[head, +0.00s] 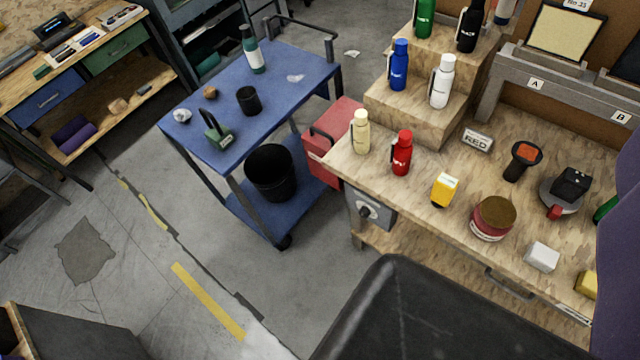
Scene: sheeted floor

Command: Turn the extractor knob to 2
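A grey box with a round dark knob (367,211) is mounted below the top of the wooden workbench (390,180), at its near left corner. The knob is small in the head view, and I cannot read any numbers or its pointer position. I cannot tell from a label whether this is the extractor control. My gripper is not in view, and nothing touches the knob.
A blue cart (290,100) with a black bin (270,172) stands left of the workbench. A red box (333,142) is between them. Bottles, including a red one (402,153), stand on the workbench. Grey floor (140,255) is open at lower left.

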